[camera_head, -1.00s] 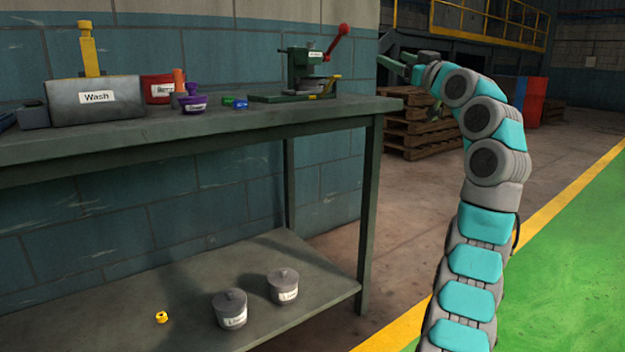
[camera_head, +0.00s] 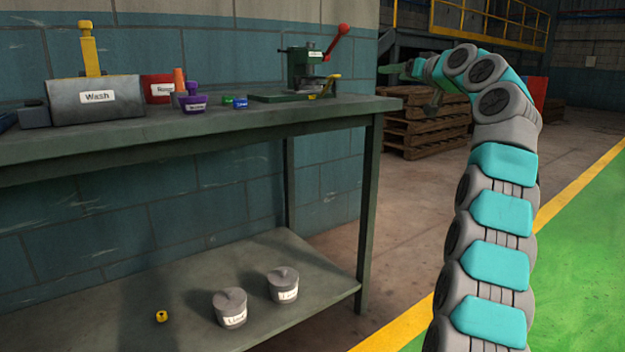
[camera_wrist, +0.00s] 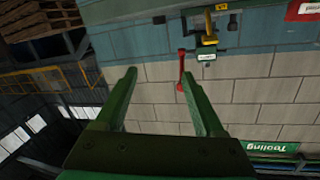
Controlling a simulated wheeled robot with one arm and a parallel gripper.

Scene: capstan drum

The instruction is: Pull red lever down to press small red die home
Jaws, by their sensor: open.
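The red lever (camera_head: 338,41) with its round knob slants up to the right from the green press (camera_head: 301,72) at the bench's right end. In the wrist view the red lever (camera_wrist: 181,68) shows just beyond the right fingertip, and the press (camera_wrist: 208,41) is behind it. My gripper (camera_head: 386,69) is right of the lever and apart from it in the head view. In the wrist view my gripper (camera_wrist: 158,77) has its two green fingers spread, with nothing between them. I cannot make out the small red die.
The bench (camera_head: 200,128) also holds a grey Wash box (camera_head: 70,105), a red bin (camera_head: 156,87), a purple container (camera_head: 194,105) and small green (camera_head: 227,101) and blue (camera_head: 240,103) pieces. Two lidded pots and a yellow piece (camera_head: 161,316) are on the lower shelf. Pallets (camera_head: 425,125) stand behind.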

